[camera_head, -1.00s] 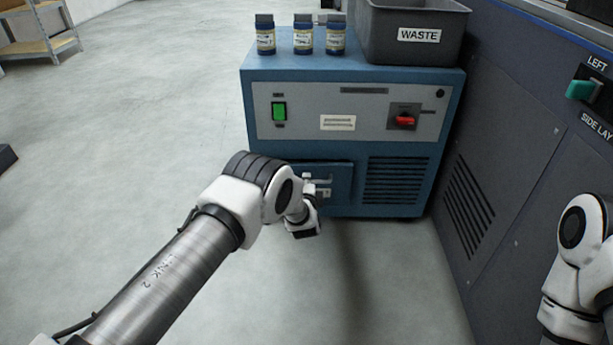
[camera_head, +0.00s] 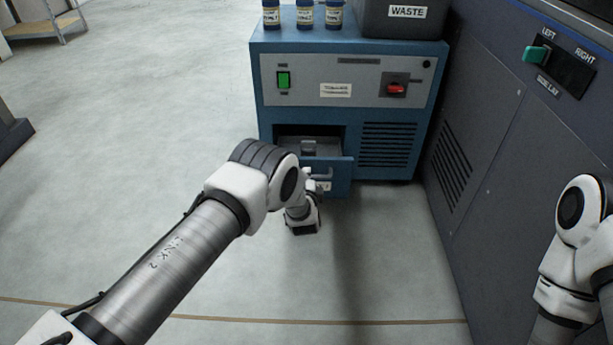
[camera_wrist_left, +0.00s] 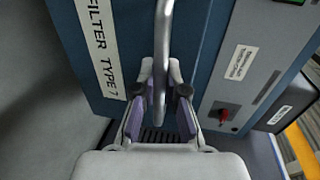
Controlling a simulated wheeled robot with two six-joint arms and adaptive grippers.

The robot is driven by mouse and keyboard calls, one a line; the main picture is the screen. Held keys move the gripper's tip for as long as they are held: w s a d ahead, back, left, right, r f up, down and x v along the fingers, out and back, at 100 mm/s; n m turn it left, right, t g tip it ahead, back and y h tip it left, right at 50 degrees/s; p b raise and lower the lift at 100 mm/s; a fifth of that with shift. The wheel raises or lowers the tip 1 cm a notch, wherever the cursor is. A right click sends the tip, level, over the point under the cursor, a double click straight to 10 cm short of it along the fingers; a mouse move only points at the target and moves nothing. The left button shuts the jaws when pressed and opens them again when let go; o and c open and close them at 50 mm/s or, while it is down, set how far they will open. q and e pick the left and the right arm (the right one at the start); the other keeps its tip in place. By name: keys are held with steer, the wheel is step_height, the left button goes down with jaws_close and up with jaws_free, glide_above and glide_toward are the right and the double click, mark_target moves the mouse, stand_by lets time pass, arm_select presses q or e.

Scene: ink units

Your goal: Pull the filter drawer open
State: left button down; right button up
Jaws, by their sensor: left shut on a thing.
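The filter drawer (camera_head: 340,176) is in the lower left of the blue cabinet. It stands partly open, and its grey inside shows behind the front panel. In the left wrist view the drawer front (camera_wrist_left: 75,75) carries a "FILTER TYPE" label. My left gripper (camera_wrist_left: 160,90) is shut on the metal drawer handle (camera_wrist_left: 163,35), with one finger on each side of the bar. In the head view my left wrist is in front of the drawer and hides part of its front and the fingertips. My right gripper is out of view.
The blue cabinet (camera_head: 350,62) has a green switch (camera_head: 284,80) and a red knob (camera_head: 396,89). Several blue bottles (camera_head: 305,15) and a grey waste bin (camera_head: 405,22) stand on top. A dark machine (camera_head: 510,140) is close on the right. The floor in front is free.

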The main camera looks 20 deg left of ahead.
arm_select(q)
steer(key=c, duration=1.2)
jaws_free()
steer(key=v, duration=1.2)
